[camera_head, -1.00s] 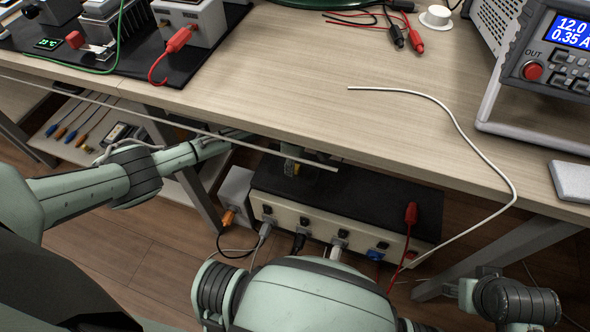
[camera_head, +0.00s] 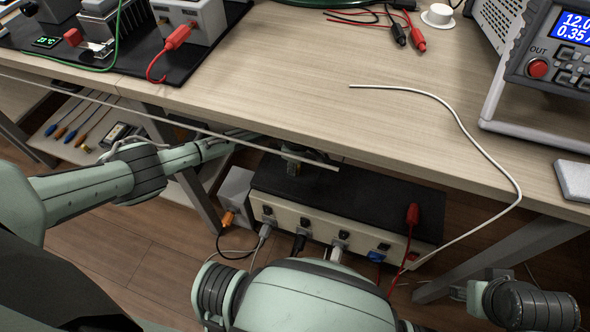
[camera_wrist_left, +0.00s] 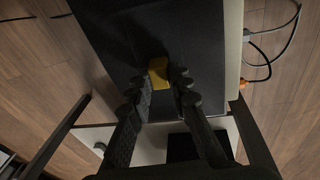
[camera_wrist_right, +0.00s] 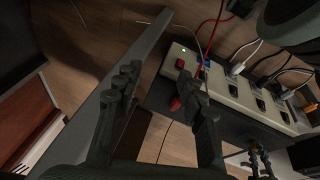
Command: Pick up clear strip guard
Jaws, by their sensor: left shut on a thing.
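A long power strip (camera_head: 325,232) with a cream front and several plugs sits under the bench. A flat black cover (camera_head: 385,200) lies over its top, and also shows in the left wrist view (camera_wrist_left: 110,35). A small yellow block (camera_wrist_left: 158,72) stands out against that cover. My left gripper (camera_wrist_left: 160,78) is shut on the yellow block; in the head view the gripper (camera_head: 297,160) is partly hidden under the bench edge. No see-through guard can be made out.
The bench top (camera_head: 300,60) overhangs the strip. A white cable (camera_head: 480,150) hangs over its front edge, and a bench leg (camera_head: 500,260) stands at the right. A power supply (camera_head: 550,60) is on top. Several plug cords (camera_wrist_right: 245,55) lie near my right gripper.

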